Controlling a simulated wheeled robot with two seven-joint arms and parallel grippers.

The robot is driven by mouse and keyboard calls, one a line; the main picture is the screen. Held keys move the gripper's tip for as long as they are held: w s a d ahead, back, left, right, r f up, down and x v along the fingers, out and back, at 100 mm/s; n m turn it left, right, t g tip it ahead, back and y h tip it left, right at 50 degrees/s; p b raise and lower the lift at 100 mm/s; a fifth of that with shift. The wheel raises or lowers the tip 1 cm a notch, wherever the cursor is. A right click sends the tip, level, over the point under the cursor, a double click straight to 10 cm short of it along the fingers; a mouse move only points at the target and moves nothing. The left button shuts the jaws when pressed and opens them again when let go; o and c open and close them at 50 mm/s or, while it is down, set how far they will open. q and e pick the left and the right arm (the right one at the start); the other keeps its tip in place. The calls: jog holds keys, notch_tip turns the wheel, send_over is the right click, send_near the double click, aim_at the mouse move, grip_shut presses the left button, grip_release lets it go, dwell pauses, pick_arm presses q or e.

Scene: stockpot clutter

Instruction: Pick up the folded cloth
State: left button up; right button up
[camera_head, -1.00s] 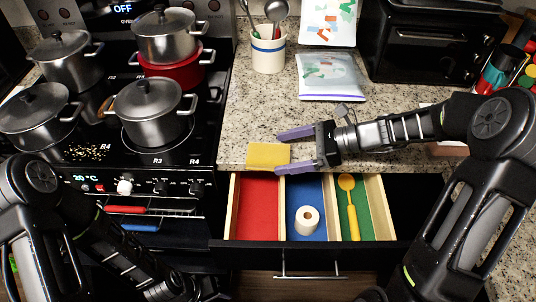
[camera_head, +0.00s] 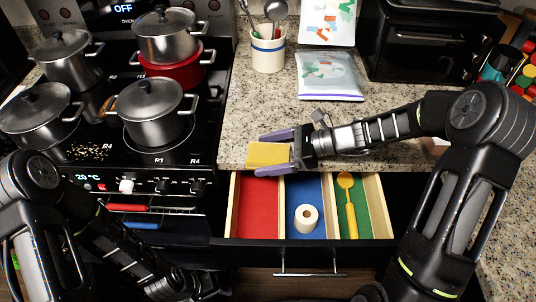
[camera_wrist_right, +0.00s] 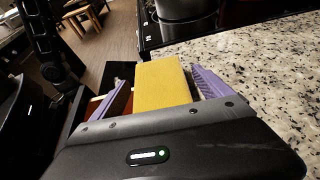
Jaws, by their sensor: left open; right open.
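The folded cloth (camera_head: 265,154) is a yellow rectangle lying at the front edge of the granite counter, above the red drawer compartment. My right gripper (camera_head: 268,153) is open with its purple fingers on either side of the cloth. In the right wrist view the cloth (camera_wrist_right: 162,85) lies between the two fingers, nearer the right one, and a gap shows at the left finger. My left arm comes in at the lower left; its gripper fingers are not visible in the head view.
An open drawer (camera_head: 281,244) below the counter has red, blue and green compartments, with a white roll (camera_head: 306,218) and a yellow spoon (camera_head: 348,205). Several pots stand on the stove (camera_head: 90,150) to the left. A utensil crock (camera_head: 268,52), a bag (camera_head: 328,76) and a black oven (camera_head: 430,45) stand behind.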

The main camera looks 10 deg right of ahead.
aim_at(268, 151)
jog(key=c, duration=1.5)
jog(key=shift+o, duration=0.2)
jog(key=shift+r, duration=0.1)
notch_tip(268, 151, up, 10)
jog(key=shift+f+b, duration=0.1)
jog(key=shift+b, duration=0.4)
